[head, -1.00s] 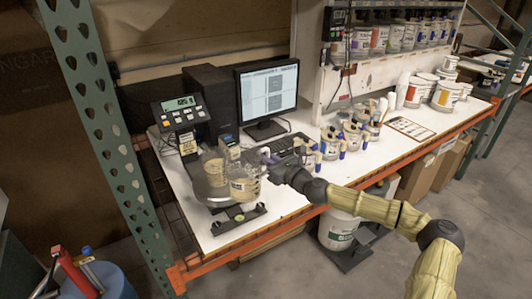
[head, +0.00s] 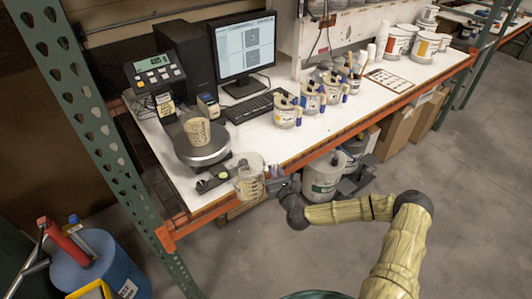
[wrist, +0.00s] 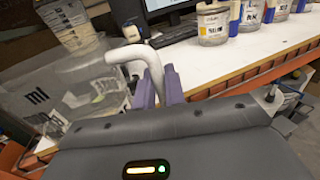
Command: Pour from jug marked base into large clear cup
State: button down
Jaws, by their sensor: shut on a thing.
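The jug (head: 249,181) is clear with measuring marks and some cream-coloured contents. I cannot read a base mark on it. My gripper (head: 276,183) is shut on its handle and holds it roughly upright, apart from the cup, at the table's front edge. In the wrist view the jug (wrist: 45,98) fills the left side, and its pale handle (wrist: 140,54) is between the purple fingers of my gripper (wrist: 158,84). A clear cup (head: 197,131) with cream-coloured contents stands on the round scale plate (head: 203,153), behind and left of the jug.
The scale display (head: 153,66) stands behind the plate. A monitor (head: 245,48) and keyboard (head: 250,106) are at the back. Several colorant jugs (head: 286,112) stand to the right. A large bucket (head: 322,178) is below the table's orange front edge (head: 290,158).

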jog(key=s+d+f+m+h+b, duration=0.1)
jog(key=s+d+f+h, duration=0.1)
jog(key=s, duration=0.3)
jog(key=s+d+f+m+h, duration=0.1)
jog(key=s+d+f+h, duration=0.1)
jog(key=s+f, duration=0.3)
jog(key=shift+d+m+b, duration=0.4)
jog(key=shift+d, duration=0.45)
